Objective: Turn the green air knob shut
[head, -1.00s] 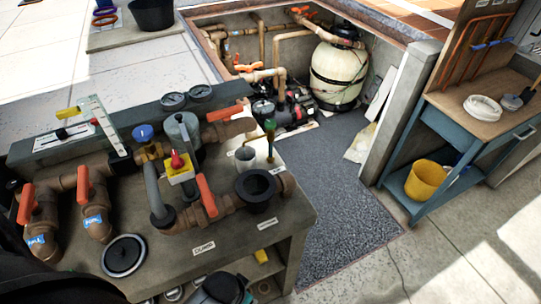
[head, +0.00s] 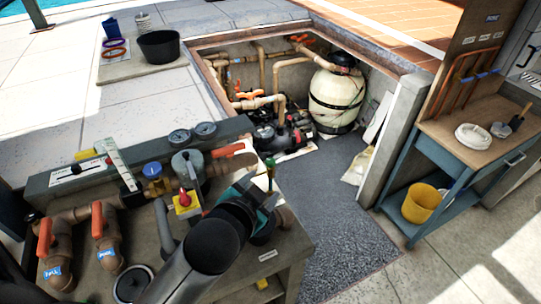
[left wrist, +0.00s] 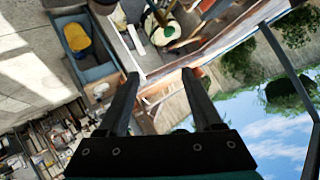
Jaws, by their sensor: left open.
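The green air knob (head: 269,163) sits on top of a thin upright stem near the right end of the pipe bench. My left arm reaches up from the bottom of the head view. My left gripper (head: 258,187), with its teal body, is close to the knob's stem and partly hidden by my own arm. In the left wrist view my left gripper (left wrist: 165,78) shows two dark fingers spread apart with nothing between them. The knob cannot be made out in that view. I cannot tell whether a finger touches the stem. My right gripper is not in view.
Orange-handled valves (head: 98,220) and a yellow box with a red knob (head: 187,203) stand on the bench (head: 292,250) to the left. Gauges (head: 205,130) stand behind. A blue side table (head: 435,135) with a yellow bucket (head: 421,203) stands right, past dark gravel (head: 350,225).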

